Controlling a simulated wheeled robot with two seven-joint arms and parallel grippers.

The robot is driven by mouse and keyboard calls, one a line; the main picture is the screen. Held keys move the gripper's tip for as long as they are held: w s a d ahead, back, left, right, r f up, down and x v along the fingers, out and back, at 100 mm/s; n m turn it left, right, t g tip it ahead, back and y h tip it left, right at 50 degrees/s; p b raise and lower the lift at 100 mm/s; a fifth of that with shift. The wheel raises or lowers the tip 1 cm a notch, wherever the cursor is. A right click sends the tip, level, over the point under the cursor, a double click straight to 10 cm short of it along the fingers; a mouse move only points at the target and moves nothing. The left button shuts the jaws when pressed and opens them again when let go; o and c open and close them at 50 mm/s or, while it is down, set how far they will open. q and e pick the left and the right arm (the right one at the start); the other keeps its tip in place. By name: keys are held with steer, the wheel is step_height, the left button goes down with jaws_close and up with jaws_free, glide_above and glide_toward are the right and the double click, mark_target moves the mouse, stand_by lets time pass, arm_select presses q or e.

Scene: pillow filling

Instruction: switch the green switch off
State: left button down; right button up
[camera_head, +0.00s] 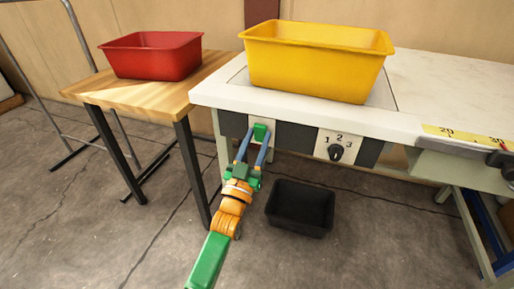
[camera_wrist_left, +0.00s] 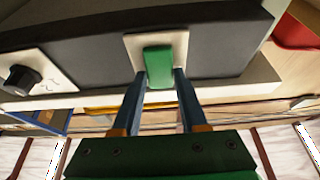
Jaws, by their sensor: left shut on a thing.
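The green switch (camera_head: 260,132) sits on a pale plate on the dark front panel under the white worktop. My left gripper (camera_head: 256,141) reaches up to it from below, with its blue fingers on either side of it. In the left wrist view the green switch (camera_wrist_left: 159,67) shows between the two fingertips of my left gripper (camera_wrist_left: 161,78), which is shut on it. The fingers hide part of its sides. I cannot tell its on or off position. My right gripper is not in view.
A numbered dial (camera_head: 336,151) is right of the switch on the same panel. A yellow bin (camera_head: 315,65) stands on the white worktop (camera_head: 440,90). A red bin (camera_head: 152,58) stands on a wooden table (camera_head: 140,92). A black bin (camera_head: 300,207) is on the floor below.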

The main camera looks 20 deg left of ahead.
arm_select(q)
steer(key=shift+c, duration=2.2)
jaws_free()
steer(key=v, duration=0.7)
steer(key=shift+p, duration=0.35)
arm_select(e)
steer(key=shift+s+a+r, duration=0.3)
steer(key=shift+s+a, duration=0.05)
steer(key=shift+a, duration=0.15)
arm_select(q)
steer(key=shift+s, duration=0.1)
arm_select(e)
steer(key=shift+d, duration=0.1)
